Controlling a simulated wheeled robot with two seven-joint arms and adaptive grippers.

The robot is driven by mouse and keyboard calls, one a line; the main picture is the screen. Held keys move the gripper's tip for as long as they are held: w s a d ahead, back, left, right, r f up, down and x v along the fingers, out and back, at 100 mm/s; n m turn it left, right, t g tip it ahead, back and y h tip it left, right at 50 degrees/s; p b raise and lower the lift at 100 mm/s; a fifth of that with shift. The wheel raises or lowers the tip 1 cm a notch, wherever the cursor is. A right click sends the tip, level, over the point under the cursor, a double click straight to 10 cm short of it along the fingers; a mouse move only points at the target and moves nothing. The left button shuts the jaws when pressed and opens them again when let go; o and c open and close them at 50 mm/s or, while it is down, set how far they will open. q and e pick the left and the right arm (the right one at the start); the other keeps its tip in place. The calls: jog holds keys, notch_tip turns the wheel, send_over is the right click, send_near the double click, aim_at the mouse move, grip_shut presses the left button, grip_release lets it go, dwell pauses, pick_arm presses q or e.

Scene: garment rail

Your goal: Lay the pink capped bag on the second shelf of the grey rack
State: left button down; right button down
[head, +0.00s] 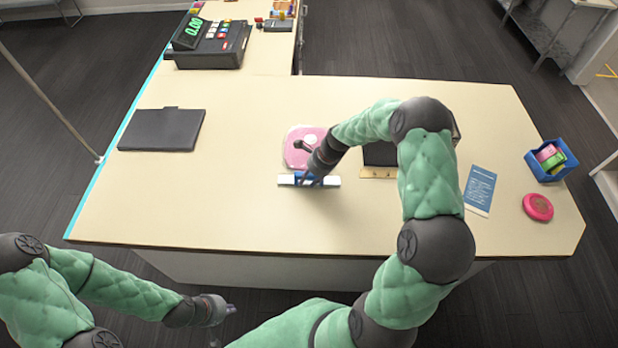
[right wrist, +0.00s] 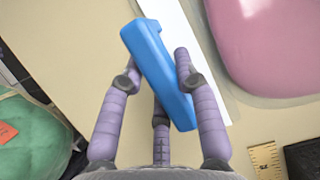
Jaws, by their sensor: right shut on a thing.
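The pink bag (head: 297,155) lies flat on the cream counter in the head view, with a pale round patch on it, partly hidden behind my right gripper. Its edge shows at the upper right of the right wrist view (right wrist: 275,45). My right gripper (head: 312,178) is shut on a blue handle (right wrist: 150,62) beside the bag's near edge, not on the bag. A white strip (head: 288,180) lies by the handle; I cannot tell if they are joined. My left gripper (head: 222,311) hangs before the counter's front edge, its fingers too small to judge.
A black folder (head: 161,129) lies left on the counter (head: 230,215), and a cash register (head: 212,45) stands at the back left. A blue bin (head: 550,160), pink disc (head: 538,207) and blue card (head: 480,188) are at the right. The front left counter is clear.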

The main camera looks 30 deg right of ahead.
jog(key=c, duration=0.9)
grip_release()
jog(key=shift+f, duration=0.1)
